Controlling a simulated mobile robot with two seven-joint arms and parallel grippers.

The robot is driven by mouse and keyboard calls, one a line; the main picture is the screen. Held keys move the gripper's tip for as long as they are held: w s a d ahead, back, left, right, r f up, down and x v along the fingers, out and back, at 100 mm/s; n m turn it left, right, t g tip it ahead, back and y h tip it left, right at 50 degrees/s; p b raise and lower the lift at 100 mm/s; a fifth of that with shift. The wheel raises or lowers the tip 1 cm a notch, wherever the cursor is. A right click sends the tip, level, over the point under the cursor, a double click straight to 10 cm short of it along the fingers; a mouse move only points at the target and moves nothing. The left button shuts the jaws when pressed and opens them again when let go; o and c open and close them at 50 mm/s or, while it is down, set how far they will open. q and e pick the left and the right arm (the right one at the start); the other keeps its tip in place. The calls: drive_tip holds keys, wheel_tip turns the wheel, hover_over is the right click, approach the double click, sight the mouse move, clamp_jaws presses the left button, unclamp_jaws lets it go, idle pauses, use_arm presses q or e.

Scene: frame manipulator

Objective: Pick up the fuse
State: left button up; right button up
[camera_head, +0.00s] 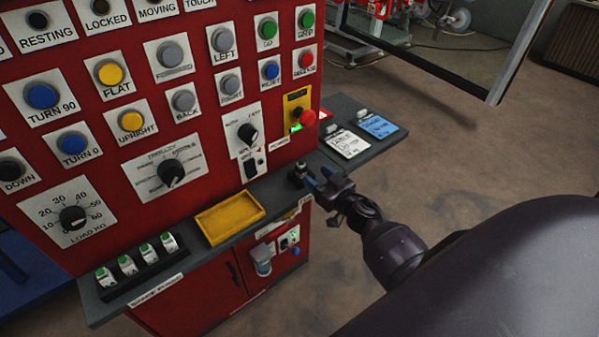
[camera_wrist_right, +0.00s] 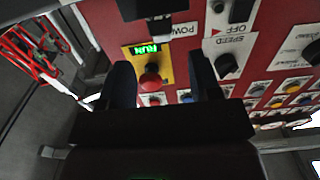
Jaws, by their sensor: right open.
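Several white-and-green fuses (camera_head: 127,265) stand in a black rack (camera_head: 140,272) at the left end of the grey shelf, in the head view. The shelf's edge label below them seems to read spare fuses. My right gripper (camera_head: 319,179) is at the right end of the shelf, well away from the fuses. It is open, with nothing seen between its fingers. In the right wrist view its two dark fingers (camera_wrist_right: 163,82) frame the red knob and the lit RUN display on the panel, and no fuse shows there. My left gripper is out of view.
A yellow tray (camera_head: 230,217) lies on the grey shelf (camera_head: 205,250) between the rack and my right gripper. The red panel (camera_head: 215,130) with buttons and dials rises behind. A red knob (camera_head: 307,117) sticks out above the gripper. Cards (camera_head: 346,143) lie on a side shelf.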

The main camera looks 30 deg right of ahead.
sight(303, 166)
drive_tip(key=shift+w, duration=0.9)
drive_tip(key=w, duration=0.4)
drive_tip(key=shift+a+b, duration=0.4)
drive_tip(key=shift+w, duration=0.7)
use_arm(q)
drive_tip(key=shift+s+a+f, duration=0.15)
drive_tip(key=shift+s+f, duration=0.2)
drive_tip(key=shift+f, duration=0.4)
use_arm(e)
drive_tip(key=shift+r, duration=0.1)
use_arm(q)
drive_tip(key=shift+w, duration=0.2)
use_arm(e)
drive_tip(key=c, duration=1)
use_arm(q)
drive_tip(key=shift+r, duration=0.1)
